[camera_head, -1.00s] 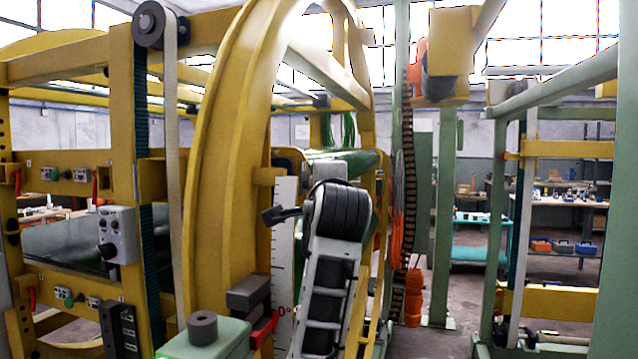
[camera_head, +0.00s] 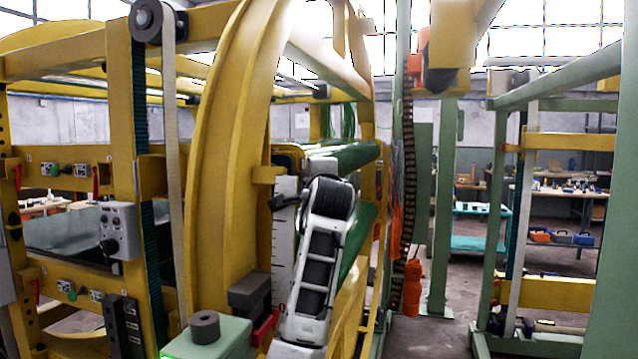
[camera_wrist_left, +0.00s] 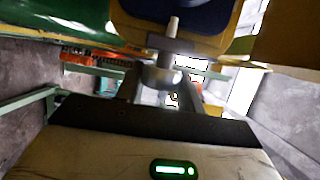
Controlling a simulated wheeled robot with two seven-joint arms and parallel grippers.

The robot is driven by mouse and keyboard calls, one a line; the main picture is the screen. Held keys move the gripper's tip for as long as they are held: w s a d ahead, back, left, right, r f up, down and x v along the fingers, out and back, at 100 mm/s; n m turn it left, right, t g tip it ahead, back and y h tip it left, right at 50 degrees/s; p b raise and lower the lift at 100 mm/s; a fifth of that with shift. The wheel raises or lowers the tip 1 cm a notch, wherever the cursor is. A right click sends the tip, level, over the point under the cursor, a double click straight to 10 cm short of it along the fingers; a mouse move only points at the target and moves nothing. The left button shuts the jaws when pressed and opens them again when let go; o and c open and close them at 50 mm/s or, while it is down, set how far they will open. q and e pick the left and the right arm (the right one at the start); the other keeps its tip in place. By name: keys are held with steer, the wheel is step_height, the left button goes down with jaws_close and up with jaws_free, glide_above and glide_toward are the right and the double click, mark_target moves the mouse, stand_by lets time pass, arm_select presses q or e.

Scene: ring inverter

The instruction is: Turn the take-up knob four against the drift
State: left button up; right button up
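My left arm rises at the centre of the head view, black and white, in front of the yellow ring frame (camera_head: 215,180). Its fingertips cannot be made out there. In the left wrist view my left gripper (camera_wrist_left: 160,92) has its two dark fingers apart. A silver knob-like cylinder with a pale pin (camera_wrist_left: 164,74) shows at the gap between them, before a yellow part with a dark blue face; contact cannot be told. Several small knobs sit on the yellow rails at left, including a green one (camera_head: 68,287). No number four is readable. My right gripper is not in view.
A grey control box (camera_head: 118,230) hangs at left. A green housing with a grey cylinder (camera_head: 205,326) stands at the lower front. A white scale strip (camera_head: 284,240) is close beside my arm. Green rollers (camera_head: 352,160) lie behind it. Open floor shows at right.

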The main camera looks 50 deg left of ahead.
arm_select(q)
steer(key=c, duration=0.4)
steer(key=f+y+b, duration=0.1)
steer(key=b, duration=0.2)
steer(key=shift+f+n+t+y, duration=0.1)
steer(key=shift+n+t+y, duration=0.2)
steer(key=shift+n+t, duration=0.1)
steer(key=shift+n+t+y+b, duration=0.4)
steer(key=shift+y+b, duration=0.1)
steer(key=shift+b, duration=0.65)
steer(key=shift+n+y+b, duration=0.4)
steer(key=shift+y+b, duration=0.2)
steer(key=shift+b, duration=0.55)
steer(key=shift+r+t+y+b, duration=0.3)
steer(key=shift+r+y, duration=0.1)
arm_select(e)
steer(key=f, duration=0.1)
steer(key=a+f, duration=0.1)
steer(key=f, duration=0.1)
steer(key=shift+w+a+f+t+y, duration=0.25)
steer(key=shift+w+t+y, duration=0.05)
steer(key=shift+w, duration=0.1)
arm_select(q)
steer(key=shift+r, duration=0.1)
steer(key=o, duration=1)
